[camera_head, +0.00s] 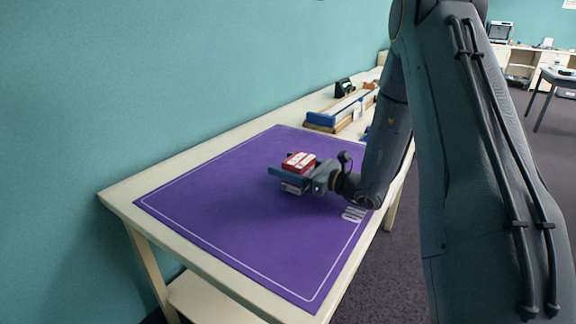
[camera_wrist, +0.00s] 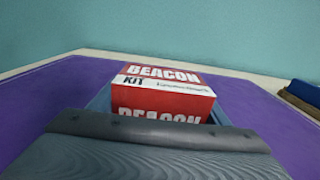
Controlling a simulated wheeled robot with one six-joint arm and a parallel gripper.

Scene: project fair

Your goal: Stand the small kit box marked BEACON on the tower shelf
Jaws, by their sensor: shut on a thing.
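The small red and white kit box (camera_wrist: 165,88) reads BEACON KIT in the wrist view. It also shows in the head view (camera_head: 300,161) at my gripper (camera_head: 290,176), over the middle of a purple mat. My gripper is shut on the box, with a blue-grey jaw along its side. The box's lettering is upright in the wrist view, and its lower part is hidden by the gripper. From the head view I cannot tell how far the box is above the mat. I cannot make out a tower shelf for certain.
The purple mat (camera_head: 230,200) covers the near part of a cream table (camera_head: 117,197) along the teal wall. A wooden and blue structure (camera_head: 330,115) lies beyond the mat, with a small dark device (camera_head: 344,86) behind it. The mat's visible surface is otherwise bare.

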